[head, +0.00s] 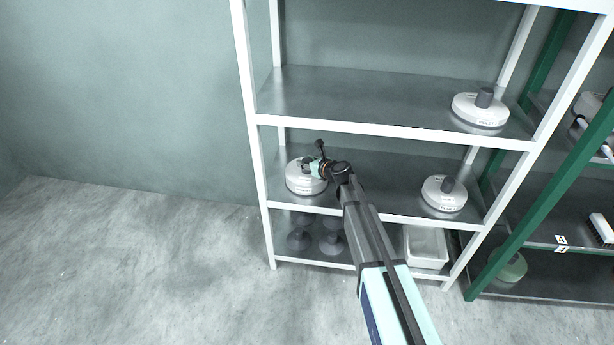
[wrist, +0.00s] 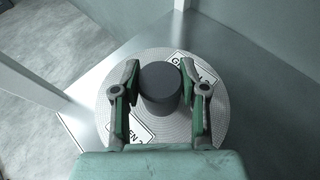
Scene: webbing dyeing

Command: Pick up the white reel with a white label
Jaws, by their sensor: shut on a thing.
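A white reel (head: 301,183) with a dark grey hub sits on the left of the white rack's middle shelf. In the wrist view the reel (wrist: 213,120) shows a textured white top with white labels (wrist: 194,70), whose lettering seems to end in "2". My gripper (head: 315,168) comes down over it, and its fingers (wrist: 160,82) are shut on the hub (wrist: 160,88), one on each side. The reel appears to rest on the shelf; I cannot tell whether it is lifted. A second white reel (head: 443,197) is on the same shelf at right. A third (head: 480,112) is on the shelf above.
The white rack's post (head: 249,95) stands close to the left of my gripper. Dark cone-like items (head: 331,242) and a white bin (head: 426,248) are on the bottom shelf. A green rack (head: 532,190) stands at right. Floor at left is clear.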

